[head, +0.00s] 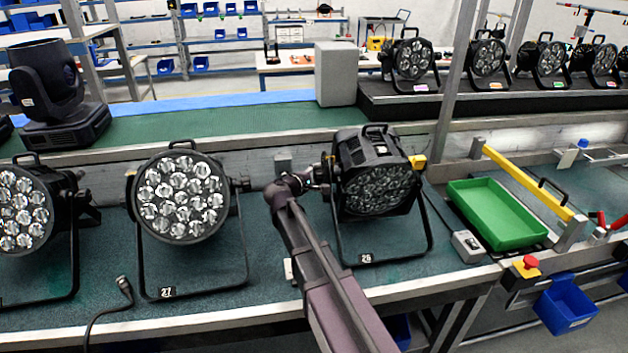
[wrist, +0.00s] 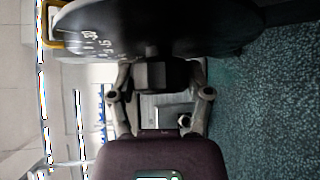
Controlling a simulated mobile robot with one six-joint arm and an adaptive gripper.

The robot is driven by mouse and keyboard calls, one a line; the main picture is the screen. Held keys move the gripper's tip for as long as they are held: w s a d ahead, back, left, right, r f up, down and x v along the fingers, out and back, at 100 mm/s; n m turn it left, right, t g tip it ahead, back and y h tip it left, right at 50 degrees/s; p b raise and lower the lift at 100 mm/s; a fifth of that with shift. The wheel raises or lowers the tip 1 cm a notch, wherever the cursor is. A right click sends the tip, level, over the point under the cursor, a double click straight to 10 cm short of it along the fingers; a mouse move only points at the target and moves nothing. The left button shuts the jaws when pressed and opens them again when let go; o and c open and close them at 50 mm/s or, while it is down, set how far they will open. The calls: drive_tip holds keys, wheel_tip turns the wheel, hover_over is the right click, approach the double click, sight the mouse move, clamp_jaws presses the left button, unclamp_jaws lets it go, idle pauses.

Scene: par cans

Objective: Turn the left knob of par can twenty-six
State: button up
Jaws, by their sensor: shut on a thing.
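Par can twenty-six (head: 376,185) stands on the bench in its black yoke, with a "26" label at the yoke's foot. Its lens face is turned toward the front and tilted a little downward. My gripper (head: 322,174) is at the left side of this can, where the left knob sits. In the wrist view, my gripper (wrist: 160,78) has a finger on each side of the dark left knob (wrist: 155,74) and is shut on it. The can's dark housing (wrist: 160,28) fills the top of that view. In the head view the knob is mostly hidden by my gripper.
Par can twenty-seven (head: 182,198) stands to the left of my arm, and another can (head: 25,208) stands farther left. A green tray (head: 497,213) and a small grey box with a cable (head: 468,246) lie to the right. A loose cable (head: 124,286) lies at the front left.

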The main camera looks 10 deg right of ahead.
drive_tip(key=shift+s+d, duration=0.1)
idle(0.3)
drive_tip(key=o, duration=1.2)
drive_tip(key=shift+c, duration=0.2)
drive_tip(key=shift+r, duration=0.1)
